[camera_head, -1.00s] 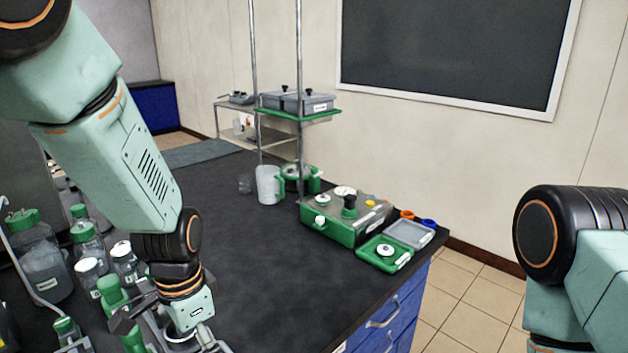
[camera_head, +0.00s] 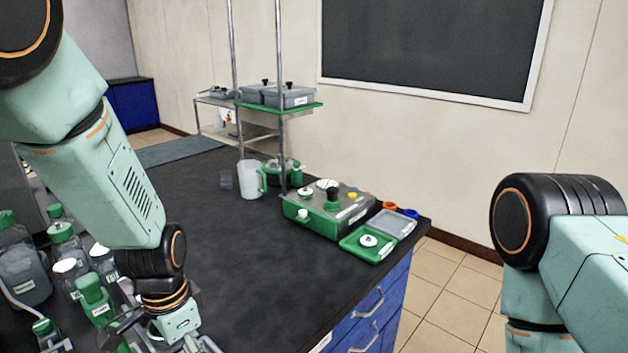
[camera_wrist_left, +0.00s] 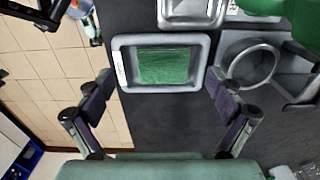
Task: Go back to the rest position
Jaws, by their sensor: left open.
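My left gripper (camera_head: 178,346) is at the bottom edge of the head view, by the near left part of the dark bench (camera_head: 240,270); its fingers are partly cut off there. In the left wrist view, the left gripper (camera_wrist_left: 158,88) is open, with its two dark-padded fingers wide apart and nothing between them. A grey-rimmed tray with a green inside (camera_wrist_left: 202,66) lies beyond the fingertips. My right arm stands at the right of the head view; its gripper is out of frame.
Several bottles, one with a green cap (camera_head: 60,232), crowd beside the left gripper. A green and grey device (camera_head: 325,212), a clear jug (camera_head: 250,180) and a shelf stand (camera_head: 281,108) are farther back. The middle of the bench is clear.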

